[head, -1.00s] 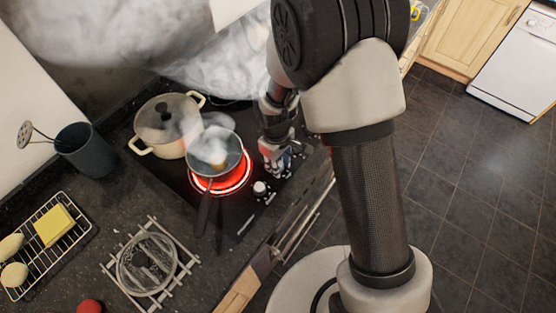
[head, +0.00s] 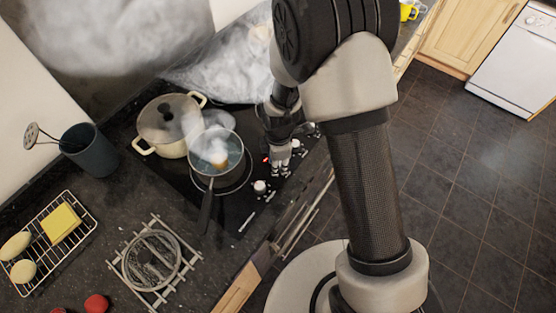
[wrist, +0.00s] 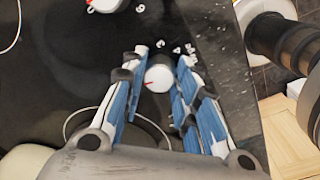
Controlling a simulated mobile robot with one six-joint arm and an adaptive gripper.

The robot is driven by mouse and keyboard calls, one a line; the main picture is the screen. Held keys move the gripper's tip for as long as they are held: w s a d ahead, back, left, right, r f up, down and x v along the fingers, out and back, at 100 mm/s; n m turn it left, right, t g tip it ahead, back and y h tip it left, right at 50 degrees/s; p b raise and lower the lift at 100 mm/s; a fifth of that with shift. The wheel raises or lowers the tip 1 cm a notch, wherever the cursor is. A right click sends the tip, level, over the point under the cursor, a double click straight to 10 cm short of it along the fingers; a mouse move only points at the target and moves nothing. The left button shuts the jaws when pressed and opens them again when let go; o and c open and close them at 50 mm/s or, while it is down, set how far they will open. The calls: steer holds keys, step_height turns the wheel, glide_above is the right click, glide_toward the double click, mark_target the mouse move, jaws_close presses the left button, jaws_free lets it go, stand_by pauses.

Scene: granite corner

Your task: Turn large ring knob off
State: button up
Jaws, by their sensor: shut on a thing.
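My gripper (head: 278,165) reaches down to the row of knobs along the front of the black hob (head: 237,205). In the wrist view its blue-padded fingers (wrist: 164,58) are closed around a white knob with a red mark (wrist: 159,78). In the head view this knob is largely hidden by the gripper. The cooking ring (head: 238,182) under the saucepan (head: 216,150) is dark, with no red glow. Another white knob (head: 260,187) sits nearer the camera, apart from the gripper.
A lidded cream pot (head: 168,125) stands at the back left of the hob. The saucepan's handle (head: 206,212) points toward the camera. A wire trivet (head: 185,262), a utensil pot (head: 92,152) and a rack (head: 30,262) are on the counter. Smoke hangs behind the hob.

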steer(key=shift+n, duration=0.9)
steer(key=o, duration=1.1)
steer(key=r, duration=1.2)
steer(key=shift+s+d, duration=0.1)
steer(key=shift+s, duration=0.15)
